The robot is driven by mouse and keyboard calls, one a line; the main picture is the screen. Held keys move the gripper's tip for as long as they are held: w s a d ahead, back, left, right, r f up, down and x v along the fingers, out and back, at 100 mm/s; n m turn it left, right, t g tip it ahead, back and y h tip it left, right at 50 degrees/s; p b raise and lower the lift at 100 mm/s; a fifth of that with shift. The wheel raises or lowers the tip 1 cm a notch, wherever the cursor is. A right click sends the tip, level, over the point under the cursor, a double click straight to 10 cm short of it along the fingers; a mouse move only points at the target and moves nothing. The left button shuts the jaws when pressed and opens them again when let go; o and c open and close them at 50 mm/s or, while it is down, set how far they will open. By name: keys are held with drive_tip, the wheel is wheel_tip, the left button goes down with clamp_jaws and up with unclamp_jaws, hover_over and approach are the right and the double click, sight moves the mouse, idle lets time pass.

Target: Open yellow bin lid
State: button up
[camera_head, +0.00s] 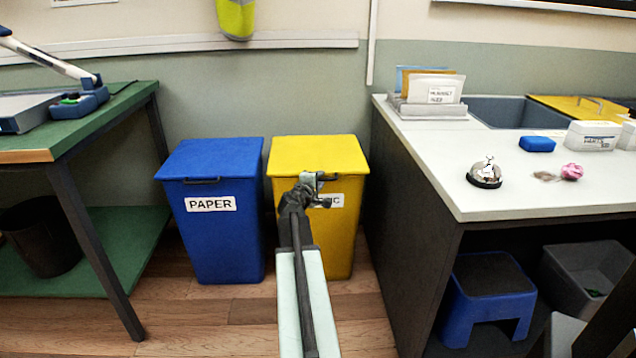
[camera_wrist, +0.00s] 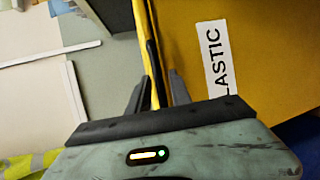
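The yellow bin (camera_head: 342,240) stands on the floor against the wall, its flat yellow lid (camera_head: 318,153) down and shut. My gripper (camera_head: 312,180) is at the lid's front edge, hiding the handle and part of the white label in the head view. In the wrist view, the label (camera_wrist: 215,60) reads "LASTIC" on the yellow front. My gripper's two dark fingers (camera_wrist: 157,90) are apart, with the yellow lid edge (camera_wrist: 142,45) and the dark handle (camera_wrist: 152,55) running in between them. I cannot tell whether the fingers touch either.
A blue bin (camera_head: 225,245) labelled PAPER stands close on the left. A white-topped counter (camera_head: 425,150) is close on the right, with a bell (camera_head: 485,174) near its edge. A green table (camera_head: 60,130) is at far left. Wooden floor lies in front.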

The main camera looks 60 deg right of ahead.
clamp_jaws()
idle(1.1)
